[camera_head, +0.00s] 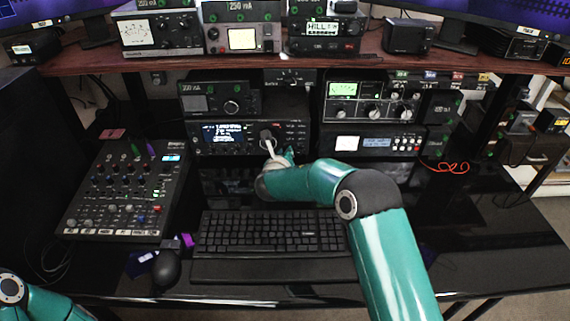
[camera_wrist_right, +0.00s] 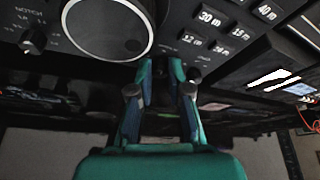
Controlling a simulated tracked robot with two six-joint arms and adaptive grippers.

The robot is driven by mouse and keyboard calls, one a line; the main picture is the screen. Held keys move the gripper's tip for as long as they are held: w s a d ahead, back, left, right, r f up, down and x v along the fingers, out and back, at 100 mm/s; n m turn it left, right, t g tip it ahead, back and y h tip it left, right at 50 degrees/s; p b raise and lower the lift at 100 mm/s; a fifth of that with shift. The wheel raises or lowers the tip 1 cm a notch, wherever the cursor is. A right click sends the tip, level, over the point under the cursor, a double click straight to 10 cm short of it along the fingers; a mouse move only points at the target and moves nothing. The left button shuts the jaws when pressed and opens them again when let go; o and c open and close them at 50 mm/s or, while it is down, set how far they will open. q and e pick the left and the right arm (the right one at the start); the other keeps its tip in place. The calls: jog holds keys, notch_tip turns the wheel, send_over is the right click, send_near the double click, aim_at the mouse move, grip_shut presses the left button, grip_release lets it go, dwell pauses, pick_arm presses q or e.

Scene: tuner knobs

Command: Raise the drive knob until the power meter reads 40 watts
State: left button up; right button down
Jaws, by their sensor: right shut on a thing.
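The radio (camera_head: 222,133) with a lit blue-white display stands under the shelf. My right gripper (camera_head: 278,152) is at its front panel, right of the display. In the right wrist view my gripper (camera_wrist_right: 160,66) has its fingertips at the panel's lower edge, right of a large round dial (camera_wrist_right: 107,22). It is shut on a small knob, taken as the drive knob, which the fingers hide; no label for it is readable. Another small knob (camera_wrist_right: 194,74) is just right of the fingers. Several meters show, including a cream-faced one (camera_head: 242,39); I cannot read a watt value. My left gripper is out of view.
A mixer (camera_head: 128,188) stands at the left. A keyboard (camera_head: 270,233) lies below my right forearm, with a mouse (camera_head: 166,268) to its left. The shelf (camera_head: 290,70) overhangs the radios. A red cable (camera_head: 447,168) lies at the right, where the desk is mostly clear.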

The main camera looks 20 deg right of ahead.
jog(key=shift+a+f+m+y+b, duration=0.15)
jog(key=shift+m+y+b, duration=0.6)
jog(key=shift+b, duration=0.85)
jog(key=c, duration=1.1)
grip_release()
jog(key=shift+s, duration=0.1)
jog(key=v, duration=1.1)
jog(key=shift+s+a, duration=0.15)
jog(key=shift+s, duration=0.2)
